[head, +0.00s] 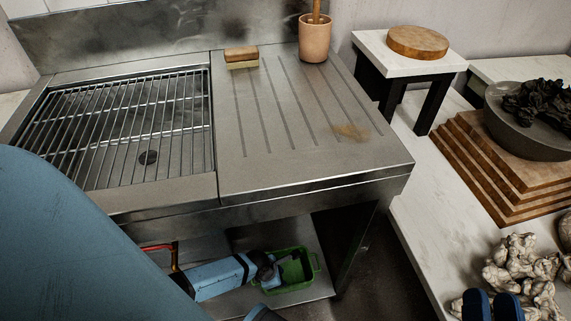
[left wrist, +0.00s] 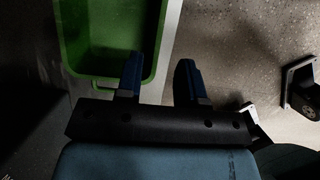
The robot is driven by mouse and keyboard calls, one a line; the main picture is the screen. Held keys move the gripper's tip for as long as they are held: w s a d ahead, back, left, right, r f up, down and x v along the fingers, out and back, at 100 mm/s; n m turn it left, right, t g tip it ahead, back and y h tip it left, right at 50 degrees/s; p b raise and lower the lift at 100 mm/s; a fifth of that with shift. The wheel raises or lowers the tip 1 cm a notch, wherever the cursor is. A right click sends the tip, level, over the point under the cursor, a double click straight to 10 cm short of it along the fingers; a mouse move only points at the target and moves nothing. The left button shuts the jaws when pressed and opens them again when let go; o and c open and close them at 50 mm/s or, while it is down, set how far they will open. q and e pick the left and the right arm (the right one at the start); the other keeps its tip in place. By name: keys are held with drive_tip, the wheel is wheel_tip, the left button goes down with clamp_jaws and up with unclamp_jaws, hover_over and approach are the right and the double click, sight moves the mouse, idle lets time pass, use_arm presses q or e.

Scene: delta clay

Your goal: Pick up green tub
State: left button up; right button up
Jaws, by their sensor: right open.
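The green tub (head: 296,289) sits on the low shelf under the metal sink unit. It also shows in the left wrist view (left wrist: 70,40), where its inside looks empty. My left gripper (head: 279,262) is at the tub, partly hidden by its own wrist. In the left wrist view my left gripper (left wrist: 160,68) has its fingers apart, one over the tub's inside and one outside, with the side rim between them. I cannot tell whether they touch it. My right gripper (head: 492,296) is open at the bottom right, in front of pale knobbly pieces, away from the tub.
The sink unit (head: 310,188) overhangs the shelf, and a dark leg (head: 358,250) stands right of the tub. A brush (head: 242,57) and a clay-coloured pot (head: 315,38) stand on top. Pale knobbly pieces (head: 524,262) and a stepped wooden stand (head: 470,165) are at right.

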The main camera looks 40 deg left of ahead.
sight(290, 286)
use_arm(q)
drive_tip(key=b+x, duration=0.3)
drive_tip(key=x, duration=0.4)
drive_tip(key=shift+s+b, duration=0.1)
drive_tip(key=shift+b, duration=0.25)
drive_tip(key=shift+b+x, duration=0.5)
drive_tip(key=shift+x, duration=0.25)
drive_tip(key=shift+w+f+b, duration=0.2)
drive_tip(key=shift+f+b, duration=0.95)
drive_tip(key=shift+f, duration=0.05)
drive_tip(key=shift+b+x, duration=0.7)
drive_tip(key=shift+x, duration=0.25)
drive_tip(key=shift+w+d+f, duration=0.1)
drive_tip(key=shift+w+f, duration=0.05)
use_arm(e)
wheel_tip(290, 286, down, 9)
drive_tip(key=w+n+g, duration=0.1)
drive_tip(key=n+g, duration=0.1)
drive_tip(key=shift+w+f+g, duration=0.15)
drive_tip(key=shift+w+g, duration=0.05)
drive_tip(key=shift+g, duration=0.2)
use_arm(q)
clamp_jaws()
